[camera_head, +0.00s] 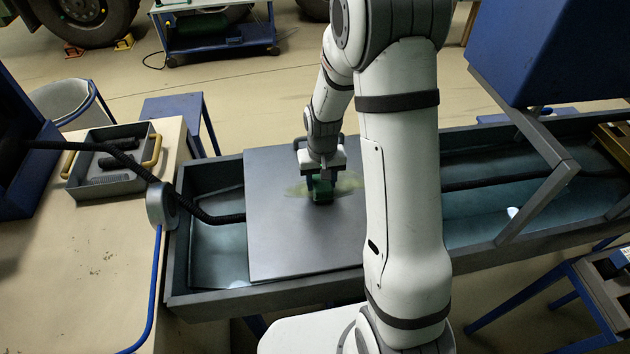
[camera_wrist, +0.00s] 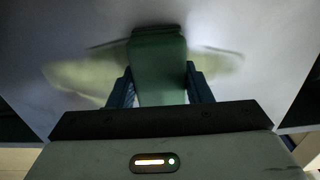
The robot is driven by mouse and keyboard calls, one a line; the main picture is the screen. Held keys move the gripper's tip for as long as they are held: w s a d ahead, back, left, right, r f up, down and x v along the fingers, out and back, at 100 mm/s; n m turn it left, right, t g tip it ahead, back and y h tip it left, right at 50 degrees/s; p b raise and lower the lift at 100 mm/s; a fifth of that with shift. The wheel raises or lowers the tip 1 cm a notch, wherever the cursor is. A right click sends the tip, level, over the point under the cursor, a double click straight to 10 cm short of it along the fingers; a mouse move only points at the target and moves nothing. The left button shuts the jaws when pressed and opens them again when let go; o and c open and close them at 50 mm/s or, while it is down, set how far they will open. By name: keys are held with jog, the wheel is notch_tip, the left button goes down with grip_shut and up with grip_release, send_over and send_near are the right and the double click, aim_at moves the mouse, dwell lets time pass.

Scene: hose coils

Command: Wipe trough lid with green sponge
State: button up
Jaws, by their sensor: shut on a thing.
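The trough lid (camera_head: 270,220) is a flat grey panel lying across the trough, left of the middle in the head view. It fills the background of the wrist view (camera_wrist: 240,30). My gripper (camera_head: 321,188) is over the lid, pointing down. Its two blue fingers show in the wrist view (camera_wrist: 158,88), shut on the green sponge (camera_wrist: 158,60). The sponge also shows in the head view (camera_head: 322,196), at the lid's surface and seemingly touching it. A pale yellow-green smear (camera_wrist: 80,78) lies on the lid on both sides of the sponge. My arm hides the lid's right part.
The trough (camera_head: 178,270) holds water, with a black hose (camera_head: 225,219) over its left end. A grey tray (camera_head: 75,190) with yellow handles stands on the bench at left. A blue box (camera_head: 560,50) on a grey frame overhangs the trough at right.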

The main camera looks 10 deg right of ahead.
dwell(0.5)
jog(key=shift+d+b, duration=0.3)
jog(key=shift+d, duration=2.3)
jog(key=shift+s+d, duration=0.1)
jog(key=shift+d, duration=2.5)
jog(key=shift+d+b, duration=0.4)
jog(key=shift+d, duration=2.2)
jog(key=shift+a, duration=0.1)
jog(key=shift+a+b, duration=0.3)
jog(key=shift+a, duration=2.2)
jog(key=shift+a, duration=0.1)
